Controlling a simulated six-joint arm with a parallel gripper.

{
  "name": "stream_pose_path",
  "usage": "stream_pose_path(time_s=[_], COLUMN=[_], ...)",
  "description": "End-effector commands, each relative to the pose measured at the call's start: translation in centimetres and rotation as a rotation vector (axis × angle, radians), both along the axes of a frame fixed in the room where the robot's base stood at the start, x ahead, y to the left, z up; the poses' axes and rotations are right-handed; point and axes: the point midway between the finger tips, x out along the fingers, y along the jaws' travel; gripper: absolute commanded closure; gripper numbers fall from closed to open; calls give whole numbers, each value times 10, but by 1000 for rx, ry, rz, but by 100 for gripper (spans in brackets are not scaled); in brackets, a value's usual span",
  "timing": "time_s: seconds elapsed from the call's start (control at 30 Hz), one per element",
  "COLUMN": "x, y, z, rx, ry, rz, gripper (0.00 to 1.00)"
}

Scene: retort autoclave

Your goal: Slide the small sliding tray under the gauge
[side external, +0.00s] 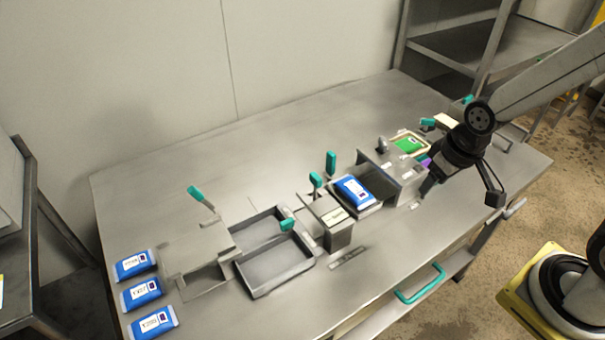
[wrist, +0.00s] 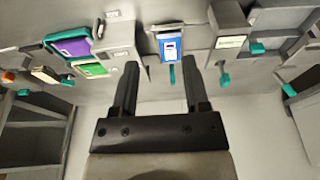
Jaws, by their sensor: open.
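A small pale tray (side external: 368,210) carries a blue pouch (side external: 355,190) with a white label, right of a grey box-like housing (side external: 338,238) that looks like the gauge. In the wrist view the pouch (wrist: 171,47) lies ahead of my fingers, with a teal handle (wrist: 172,76) just below it, and the housing (wrist: 230,42) is to its right. My gripper (side external: 428,188) is over the right part of the table, to the right of the tray. It is open and empty in the wrist view (wrist: 160,74), its fingers apart from the tray and handle.
Several blue pouches (side external: 142,293) lie at the table's left end. A grey double tray (side external: 275,268) and a lever box (side external: 195,240) stand left of the housing. A block unit (side external: 405,170) and a green pouch (side external: 408,144) are near my gripper. The back of the table is clear.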

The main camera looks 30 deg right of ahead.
Motion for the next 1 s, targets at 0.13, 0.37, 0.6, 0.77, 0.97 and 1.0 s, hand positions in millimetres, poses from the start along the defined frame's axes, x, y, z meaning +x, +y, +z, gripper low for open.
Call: stream_pose_path(time_s=[0.13,0.37,0.6,0.77,0.97,1.0], x=[1,20,76,121,175,185], y=[0,0,2,3,5,5], z=[0,-1,-7,-17,-36,-40], rx=[0,0,-1,-1,-1,-1], ry=[-1,-10,-36,-58,-89,-95], rz=[0,0,1,1,1,1], gripper=[41,41,41,41,41,41])
